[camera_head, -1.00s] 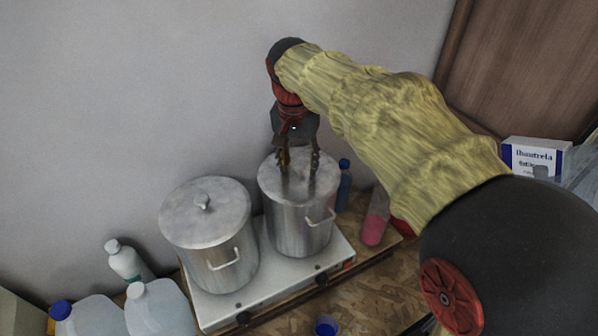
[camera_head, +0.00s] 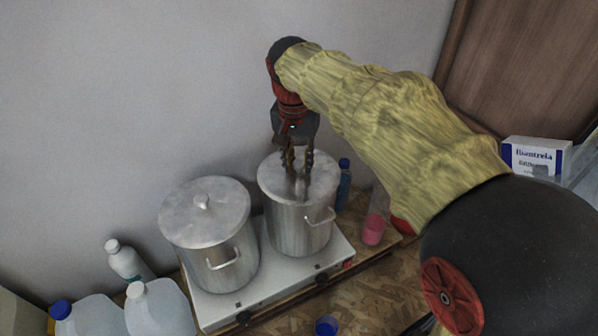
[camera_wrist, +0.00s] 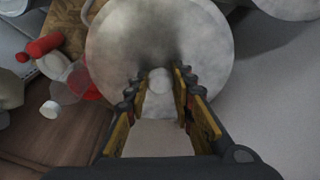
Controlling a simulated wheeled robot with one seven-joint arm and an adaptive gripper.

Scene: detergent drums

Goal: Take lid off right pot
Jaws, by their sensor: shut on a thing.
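The right pot (camera_head: 300,232) is a metal pot with a side handle, standing on a white hotplate (camera_head: 268,292). Its round grey lid (camera_head: 322,176) sits on its rim, and I see no gap between them. My gripper (camera_head: 299,190) points down over the lid's middle, its fingers drawn together. In the wrist view, my gripper (camera_wrist: 160,82) has the pale round knob (camera_wrist: 160,80) of the lid (camera_wrist: 205,45) between its fingertips. The fingers partly hide the knob. The left pot (camera_head: 225,268) has its own lid (camera_head: 205,210) on, with the knob bare.
White jugs (camera_head: 155,312) and a white bottle (camera_head: 128,262) stand at the lower left. A blue bottle (camera_head: 344,185) and a bottle with pink contents (camera_head: 374,228) stand close right of the pot. A wall is behind. A blue cup (camera_head: 326,327) is in front.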

